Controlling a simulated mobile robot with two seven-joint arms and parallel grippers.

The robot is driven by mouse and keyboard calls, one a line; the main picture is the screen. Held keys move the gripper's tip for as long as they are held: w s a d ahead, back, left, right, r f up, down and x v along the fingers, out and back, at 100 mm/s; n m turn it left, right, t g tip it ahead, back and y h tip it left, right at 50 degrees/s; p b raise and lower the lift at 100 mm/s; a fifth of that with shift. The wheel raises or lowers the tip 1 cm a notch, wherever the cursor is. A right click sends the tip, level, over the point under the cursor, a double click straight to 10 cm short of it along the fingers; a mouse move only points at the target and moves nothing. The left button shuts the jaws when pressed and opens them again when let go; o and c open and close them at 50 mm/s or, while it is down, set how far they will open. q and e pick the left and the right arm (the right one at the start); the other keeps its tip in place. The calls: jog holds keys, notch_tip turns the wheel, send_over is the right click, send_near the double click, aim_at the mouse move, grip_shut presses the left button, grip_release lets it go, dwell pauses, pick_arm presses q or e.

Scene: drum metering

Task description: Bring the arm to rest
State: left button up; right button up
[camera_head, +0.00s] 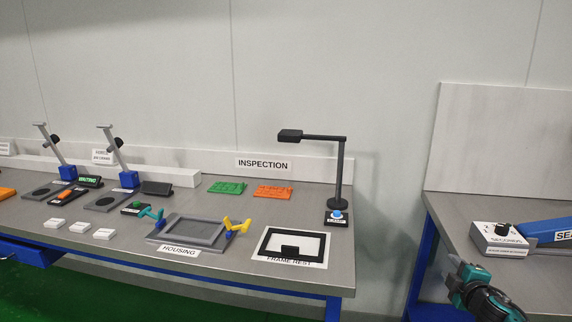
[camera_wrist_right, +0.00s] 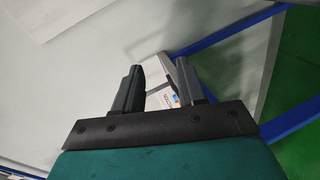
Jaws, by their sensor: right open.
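My right gripper (camera_head: 455,262) is at the lower right of the head view, in front of the right-hand bench (camera_head: 540,280). In the right wrist view its two dark fingers (camera_wrist_right: 162,88) stand apart with nothing between them. Through the gap I see blurred parts of a bench and a blue frame farther off. The teal wrist housing fills the bottom of that view. My left gripper is not in either view.
The inspection bench (camera_head: 230,265) holds a housing fixture (camera_head: 188,231), a frame rest (camera_head: 293,262), a black lamp (camera_head: 340,170) and green and orange parts. A white dial box (camera_head: 498,240) and blue sealer arm (camera_head: 545,231) are near my right gripper. A gap separates the benches.

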jog(key=s+a+f+m+g+y, duration=0.1)
jog(key=s+a+f+m, duration=0.1)
jog(key=s+a+f, duration=0.5)
jog(key=s+a+f+m+g+y, duration=0.15)
jog(key=s+f, duration=0.35)
jog(key=s, duration=0.7)
jog(key=s+a+m+g+y, duration=0.1)
jog(key=s+a+m, duration=0.15)
jog(key=s, duration=0.55)
jog(key=s+a+m+g+y, duration=0.1)
jog(key=s+a+g, duration=0.15)
jog(key=s, duration=0.55)
jog(key=a+m+t, duration=0.1)
jog(key=a+m, duration=0.3)
jog(key=a, duration=0.6)
jog(key=shift+w+a+f+m+t+h, duration=0.25)
jog(key=shift+w+f+m+t+h, duration=0.1)
jog(key=shift+f+t, duration=0.1)
jog(key=shift+a, duration=0.1)
